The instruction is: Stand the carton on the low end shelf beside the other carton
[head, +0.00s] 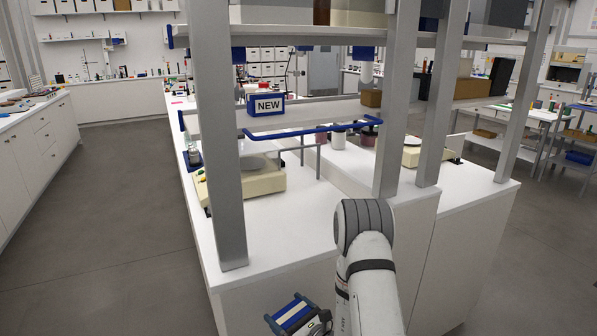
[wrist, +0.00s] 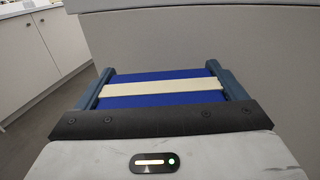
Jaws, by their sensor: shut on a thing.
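The carton in my gripper is blue with a cream band across it; it shows in the wrist view (wrist: 155,101) and at the bottom of the head view (head: 294,313). My gripper (wrist: 160,70) is shut on it, one finger along each side. It is held low, in front of the white end panel of the bench. The low shelf (head: 300,117) is above the bench top, with a blue rail. A blue-framed box or sign marked NEW (head: 266,105) is at its left end. A small brown carton (head: 371,98) is farther right, partly behind a post.
Grey posts (head: 217,150) (head: 398,110) stand before the shelf. An upper shelf (head: 320,38) runs above. A cream balance (head: 245,181) is on the bench (head: 285,225) below. Floor at left (head: 110,220) is clear.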

